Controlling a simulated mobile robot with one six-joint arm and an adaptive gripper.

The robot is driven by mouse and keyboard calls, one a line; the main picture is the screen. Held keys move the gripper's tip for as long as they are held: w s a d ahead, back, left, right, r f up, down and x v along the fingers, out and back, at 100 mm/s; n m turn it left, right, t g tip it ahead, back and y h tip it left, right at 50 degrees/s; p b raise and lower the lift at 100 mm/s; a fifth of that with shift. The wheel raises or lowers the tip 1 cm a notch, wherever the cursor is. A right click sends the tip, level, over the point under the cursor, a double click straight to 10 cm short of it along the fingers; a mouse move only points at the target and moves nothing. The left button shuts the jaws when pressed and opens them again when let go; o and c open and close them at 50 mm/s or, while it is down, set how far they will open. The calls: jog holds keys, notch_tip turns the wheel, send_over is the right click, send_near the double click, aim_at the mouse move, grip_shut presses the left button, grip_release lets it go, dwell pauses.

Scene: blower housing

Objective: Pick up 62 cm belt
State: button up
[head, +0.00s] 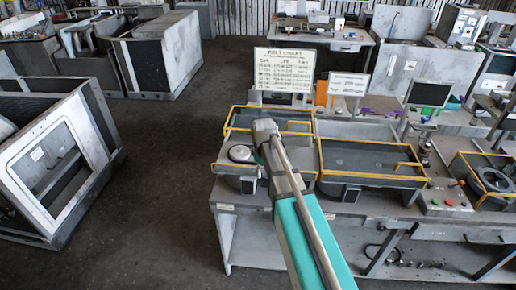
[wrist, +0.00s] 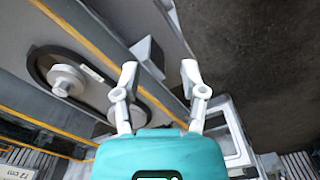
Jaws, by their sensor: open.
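My gripper (wrist: 159,70) is open and empty, its two pale fingers spread apart in the wrist view. A dark belt (wrist: 36,68) loops around pale round pulleys (wrist: 66,80) on a grey panel, left of the fingers and apart from them. I cannot read a length on this belt. A label reading 72 cm (wrist: 20,172) shows at the bottom left corner of the wrist view. I cannot make out a 62 cm label in either view. In the head view my arm's end is over the left part of the bench (head: 228,214), beside a round pulley (head: 241,153).
Yellow-rimmed trays (head: 372,178) lie on the bench. A belt chart (head: 284,70) and a smaller sign (head: 348,84) stand behind them. A dark monitor (head: 428,93) is at the right. The floor (head: 150,180) left of the bench is clear, with large grey housings (head: 50,160) beyond.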

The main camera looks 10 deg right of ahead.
jog(key=w+r+n+p, duration=0.2)
jog(key=w+r+n, duration=0.1)
jog(key=w, duration=0.3)
jog(key=w+r+n+p, duration=0.3)
jog(key=w, duration=0.3)
jog(key=shift+w+d+r+n, duration=0.15)
jog(key=shift+w+r+n, duration=0.15)
jog(key=shift+w, duration=0.1)
jog(key=shift+f, duration=0.1)
notch_tip(320, 180, down, 8)
jog(key=b, duration=0.8)
jog(key=shift+f, duration=0.25)
jog(key=shift+f+b, duration=0.15)
jog(key=shift+b, duration=0.25)
notch_tip(320, 180, down, 5)
jog(key=b, duration=0.5)
jog(key=shift+w, duration=0.15)
